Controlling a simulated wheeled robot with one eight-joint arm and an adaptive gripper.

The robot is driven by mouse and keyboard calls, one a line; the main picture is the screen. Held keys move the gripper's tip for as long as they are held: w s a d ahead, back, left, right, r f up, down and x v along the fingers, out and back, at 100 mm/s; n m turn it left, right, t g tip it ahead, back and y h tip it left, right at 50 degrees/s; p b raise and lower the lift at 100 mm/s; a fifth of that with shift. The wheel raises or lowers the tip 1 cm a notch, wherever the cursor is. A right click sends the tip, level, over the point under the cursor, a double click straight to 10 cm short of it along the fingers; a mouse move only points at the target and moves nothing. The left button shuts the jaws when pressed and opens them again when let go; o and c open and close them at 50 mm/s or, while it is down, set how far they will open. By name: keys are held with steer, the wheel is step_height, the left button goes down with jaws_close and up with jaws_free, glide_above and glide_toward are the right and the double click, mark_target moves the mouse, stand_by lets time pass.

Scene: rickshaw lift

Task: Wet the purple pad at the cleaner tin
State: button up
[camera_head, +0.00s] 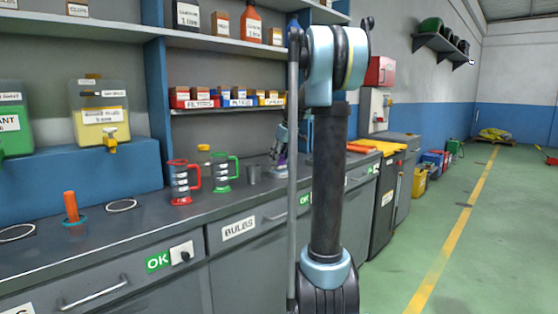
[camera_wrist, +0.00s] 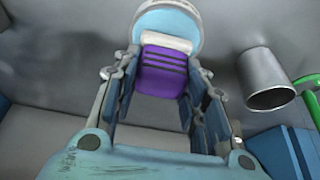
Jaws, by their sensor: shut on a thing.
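My gripper (camera_wrist: 155,90) is shut on the purple pad (camera_wrist: 165,75), which has dark stripes and sits between the fingers in the wrist view. A white part lies at the pad's far end, against a round light-blue thing (camera_wrist: 165,20); I cannot tell if they touch. In the head view my gripper (camera_head: 281,155) is low over the counter, partly hidden by my arm, with a bit of purple at its tip. A plain grey metal tin (camera_wrist: 265,80) stands apart to the right of the gripper in the wrist view. The head view shows it (camera_head: 254,174) left of the gripper. No cleaner label is readable.
A green-handled jug (camera_head: 222,170) and a red-handled jug (camera_head: 181,182) stand on the counter (camera_head: 130,240) left of the tin. A yellow-filled tank (camera_head: 100,115) is on the blue ledge. Shelves with boxes (camera_head: 235,102) overhang the back.

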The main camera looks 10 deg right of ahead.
steer(key=shift+f, duration=0.45)
stand_by(1.7)
steer(key=shift+r, duration=0.15)
steer(key=shift+r, duration=3.35)
